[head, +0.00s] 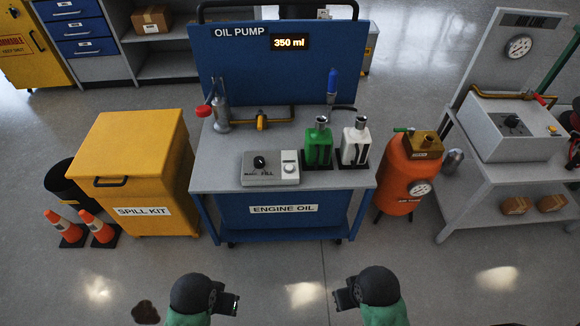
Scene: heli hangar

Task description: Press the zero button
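The oil pump bench has a blue back panel (225,62) with a lit display (289,43) reading 350 ml. A grey control box (258,180) sits at the front of the bench top. It carries a black knob (259,161) and a small white panel with a round button (290,167); the button's label is too small to read. My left gripper (232,303) and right gripper (342,299) are low in front of the bench, apart from it and facing inward. Neither visibly holds anything; their finger gaps are unclear.
A green jug (318,147) and a white jug (355,146) stand right of the box. A spill kit cabinet (130,165) and cones (100,228) are left; an orange tank (404,178) and second bench (515,195) are right. Floor before the bench is mostly clear, with a dark stain (145,312).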

